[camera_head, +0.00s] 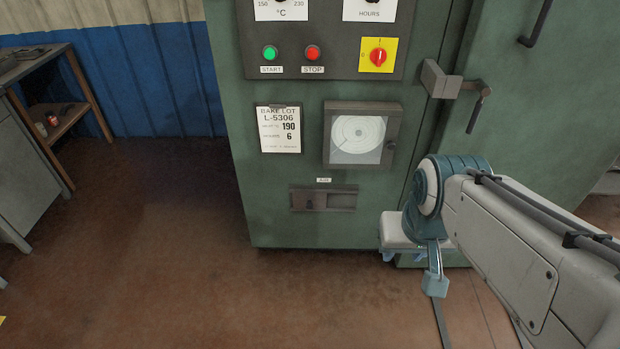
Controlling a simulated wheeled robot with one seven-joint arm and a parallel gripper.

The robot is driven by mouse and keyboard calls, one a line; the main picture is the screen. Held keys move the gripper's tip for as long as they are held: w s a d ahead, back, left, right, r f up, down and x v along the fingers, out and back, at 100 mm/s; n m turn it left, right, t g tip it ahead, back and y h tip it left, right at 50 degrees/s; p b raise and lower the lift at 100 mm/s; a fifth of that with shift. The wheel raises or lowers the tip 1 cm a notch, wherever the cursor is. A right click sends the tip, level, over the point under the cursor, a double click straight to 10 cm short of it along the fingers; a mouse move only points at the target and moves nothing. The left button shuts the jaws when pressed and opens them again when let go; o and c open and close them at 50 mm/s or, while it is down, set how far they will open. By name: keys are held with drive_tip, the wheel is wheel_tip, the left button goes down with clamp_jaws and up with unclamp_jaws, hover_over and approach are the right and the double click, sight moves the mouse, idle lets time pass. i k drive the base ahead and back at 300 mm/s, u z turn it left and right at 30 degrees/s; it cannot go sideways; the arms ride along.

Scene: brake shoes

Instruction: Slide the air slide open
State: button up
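The air slide (308,199) is a small dark plate with a little knob, set in a wide frame low on the green oven front. The plate sits in the left part of the frame, and a greyer recessed area (343,200) shows to its right. A small label (323,180) is above the frame. My gripper (403,256) hangs to the right of the slide and lower, apart from it. Its pale body and blue finger parts are partly hidden behind my blue wrist joint, so its opening is unclear.
Above the slide are a chart recorder (358,134), a bake lot card (280,130) and the control panel (330,62). A door latch (455,85) juts out at the upper right. A wooden bench (62,120) stands far left. The floor (160,240) before the oven's left is clear.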

sight(301, 200)
drive_tip(key=z, duration=0.3)
drive_tip(key=k, duration=0.4)
drive_tip(key=z, duration=1.45)
drive_tip(key=i, duration=0.9)
drive_tip(key=u, duration=1)
drive_tip(key=i, duration=0.8)
drive_tip(key=u, duration=0.9)
